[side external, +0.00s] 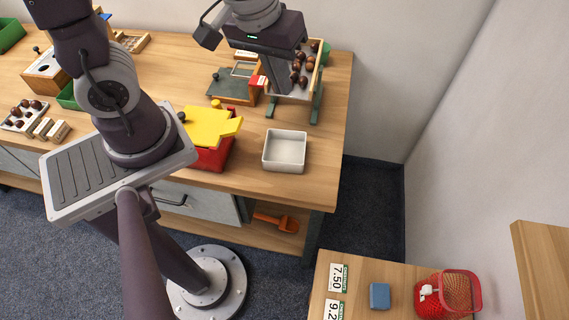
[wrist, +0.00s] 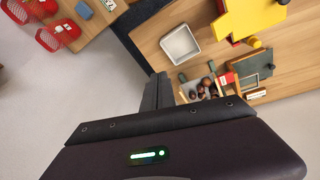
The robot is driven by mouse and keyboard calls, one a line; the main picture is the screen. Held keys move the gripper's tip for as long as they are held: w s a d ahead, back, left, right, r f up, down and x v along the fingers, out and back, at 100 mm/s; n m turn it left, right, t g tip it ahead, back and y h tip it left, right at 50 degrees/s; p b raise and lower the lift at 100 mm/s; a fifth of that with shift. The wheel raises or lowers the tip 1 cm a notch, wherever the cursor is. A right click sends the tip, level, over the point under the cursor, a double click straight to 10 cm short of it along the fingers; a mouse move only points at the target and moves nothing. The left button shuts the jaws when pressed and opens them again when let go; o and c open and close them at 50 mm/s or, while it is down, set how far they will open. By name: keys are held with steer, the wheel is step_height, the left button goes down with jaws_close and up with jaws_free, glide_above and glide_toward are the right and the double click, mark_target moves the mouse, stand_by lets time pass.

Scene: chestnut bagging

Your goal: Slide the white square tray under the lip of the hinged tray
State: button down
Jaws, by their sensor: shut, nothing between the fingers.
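The white square tray (side external: 284,165) sits empty on the wooden table, near its front right corner. It also shows in the wrist view (wrist: 180,46). The hinged tray (side external: 317,72) stands behind it on green supports, with several brown chestnuts in it. The two trays are apart, with bare table between them. My gripper (side external: 277,90) points down at the left side of the hinged tray, and its fingers are together and empty. They hide part of the hinged tray. In the wrist view, the closed fingers (wrist: 157,92) cover part of the scene beside the chestnuts.
A red box with a yellow top (side external: 210,128) stands left of the white tray. A green board with a red-and-white piece (side external: 257,80) lies left of the hinged tray. A lower table holds a blue block (side external: 379,296) and red net bags (side external: 432,298).

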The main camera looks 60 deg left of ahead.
mark_target(285, 160)
steer(key=d+f+n+g, duration=0.1)
steer(key=f+n, duration=0.1)
steer(key=f, duration=0.7)
steer(key=s+d+f+n+g, duration=0.1)
steer(key=f+n, duration=0.1)
steer(key=f, duration=0.7)
steer(key=d+f+n+g, duration=0.1)
steer(key=f, duration=0.8)
steer(key=shift+s+f+n, duration=0.2)
steer(key=shift+f+n, duration=0.15)
steer(key=shift+n, duration=0.05)
steer(key=shift+w+a+f, duration=0.2)
steer(key=shift+w+a, duration=0.3)
steer(key=shift+a, duration=0.1)
steer(key=shift+w+a+f, duration=0.2)
steer(key=shift+w+a, duration=0.3)
steer(key=shift+a, duration=0.1)
steer(key=shift+w+a, duration=0.2)
steer(key=shift+a, duration=0.2)
steer(key=w+a, duration=0.1)
steer(key=a, duration=0.1)
steer(key=w+a, duration=0.2)
steer(key=shift+w+a, duration=0.1)
steer(key=shift+a, duration=0.25)
steer(key=shift+d, duration=0.1)
